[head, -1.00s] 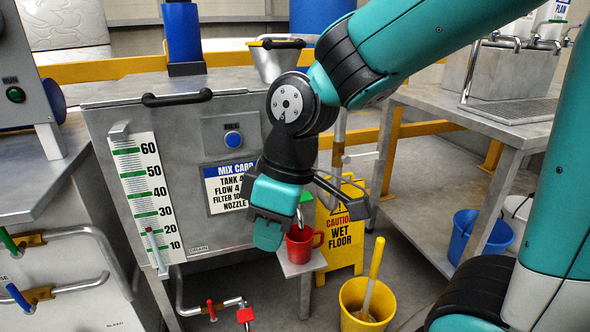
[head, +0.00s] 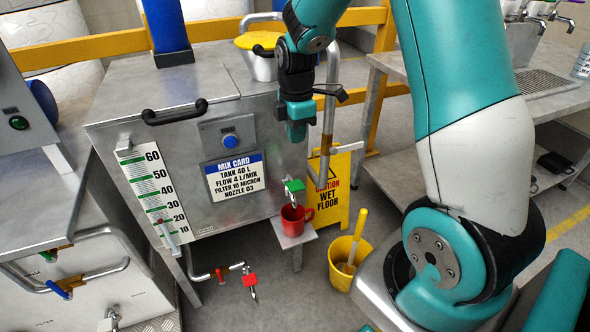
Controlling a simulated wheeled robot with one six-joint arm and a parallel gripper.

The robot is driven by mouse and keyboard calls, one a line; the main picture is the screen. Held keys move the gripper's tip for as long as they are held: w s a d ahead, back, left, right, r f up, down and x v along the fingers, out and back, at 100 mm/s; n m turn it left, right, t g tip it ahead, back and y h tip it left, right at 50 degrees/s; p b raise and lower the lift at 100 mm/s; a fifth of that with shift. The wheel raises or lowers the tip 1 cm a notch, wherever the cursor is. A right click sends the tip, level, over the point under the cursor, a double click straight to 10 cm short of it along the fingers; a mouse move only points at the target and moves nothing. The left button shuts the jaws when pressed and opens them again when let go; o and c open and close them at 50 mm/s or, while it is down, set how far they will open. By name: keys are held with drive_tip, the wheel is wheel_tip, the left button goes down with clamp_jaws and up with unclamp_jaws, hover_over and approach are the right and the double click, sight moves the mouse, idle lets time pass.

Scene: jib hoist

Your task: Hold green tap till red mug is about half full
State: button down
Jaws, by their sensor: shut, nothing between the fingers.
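The red mug (head: 293,221) stands upright on a small metal shelf (head: 284,238) at the lower right of the tank. The green tap (head: 294,186) sticks out of the tank side just above the mug, its spout pointing down to it. How full the mug is cannot be told from this view. My gripper (head: 298,131) is in front of the tank's right side, above the green tap and apart from it. It is shut and empty.
The grey tank (head: 150,98) carries a level scale (head: 152,195), a blue button (head: 230,141) and a mix card (head: 236,176). A yellow wet floor sign (head: 333,190) and a yellow bucket (head: 343,268) stand right of the shelf. A red-tagged pipe (head: 250,281) sits low in front.

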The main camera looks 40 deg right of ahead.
sight(296, 185)
wheel_tip(296, 185, down, 14)
drive_tip(key=shift+f+b, duration=0.1)
drive_tip(key=shift+b, duration=1.05)
